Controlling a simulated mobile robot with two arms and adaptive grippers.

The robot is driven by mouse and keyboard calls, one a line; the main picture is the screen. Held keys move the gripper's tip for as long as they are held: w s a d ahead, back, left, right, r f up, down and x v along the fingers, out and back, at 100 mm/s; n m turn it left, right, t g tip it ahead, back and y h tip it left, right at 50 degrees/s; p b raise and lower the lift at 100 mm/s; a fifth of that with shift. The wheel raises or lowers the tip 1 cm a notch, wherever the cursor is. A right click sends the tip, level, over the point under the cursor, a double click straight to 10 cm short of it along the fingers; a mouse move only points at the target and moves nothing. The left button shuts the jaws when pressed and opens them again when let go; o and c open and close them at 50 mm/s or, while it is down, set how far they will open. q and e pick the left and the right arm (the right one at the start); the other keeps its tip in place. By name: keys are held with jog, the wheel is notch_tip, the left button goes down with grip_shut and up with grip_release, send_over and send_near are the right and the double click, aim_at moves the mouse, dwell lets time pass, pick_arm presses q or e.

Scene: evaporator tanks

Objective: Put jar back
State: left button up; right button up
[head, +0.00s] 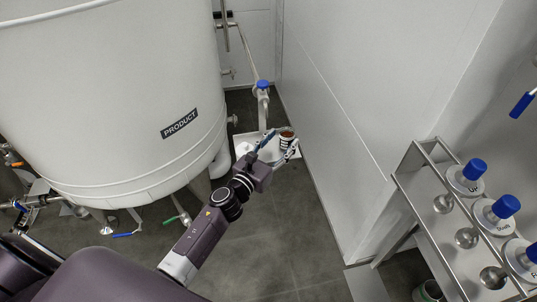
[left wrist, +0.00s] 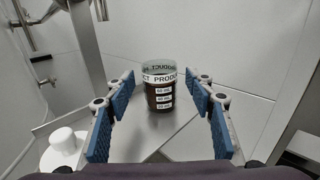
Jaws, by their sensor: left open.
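The jar (left wrist: 159,92) has dark brown contents, a clear upper rim, a white "PRODUCT" band and several small white labels. In the left wrist view it stands upright on a pale flat tray (left wrist: 185,142), between the blue-padded fingers, with a gap on both sides. My left gripper (head: 279,146) is open around or just short of the jar; exact depth is hard to tell. In the head view the jar (head: 287,134) shows just past the fingers, partly hidden by them. The tray (head: 240,138) is below the blue-handled tap. My right gripper is not in view.
The big white PRODUCT tank (head: 110,90) fills the left. A blue-handled tap (head: 263,88) is behind the tray, and a wall (head: 340,110) is close on its right. A white knobbed object (left wrist: 63,142) is left of the jar. A metal rack (head: 425,190) holds blue-capped containers.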

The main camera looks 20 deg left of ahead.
pick_arm(q)
jog(key=s, duration=0.2)
jog(key=s+a, duration=0.1)
jog(key=s, duration=0.2)
jog(key=s+b, duration=0.1)
jog(key=s, duration=0.2)
jog(key=shift+a, duration=0.25)
jog(key=s+a+f+n+g+y, duration=0.1)
jog(key=s+f+n+g, duration=0.35)
jog(key=f, duration=0.75)
jog(key=s+a+f+n+g+y, duration=0.1)
jog(key=s+f+n, duration=0.5)
jog(key=f+n, duration=0.5)
jog(key=s+a+f+n+g+y, duration=0.1)
jog(key=s+f+n+g, duration=0.35)
jog(key=f, duration=0.95)
jog(key=s+f+n+g, duration=0.2)
jog(key=s+f+n, duration=0.3)
jog(key=s, duration=0.6)
jog(key=s+d+f+n+g, duration=0.1)
jog(key=s+f+n, duration=0.4)
jog(key=s, duration=0.6)
jog(key=s+f+n+g, duration=0.3)
jog(key=s+f+n, duration=0.2)
jog(key=s, duration=0.6)
jog(key=shift+s+d+f+n+g, duration=0.3)
jog(key=shift+d+f+n, duration=0.1)
jog(key=shift+f, duration=0.15)
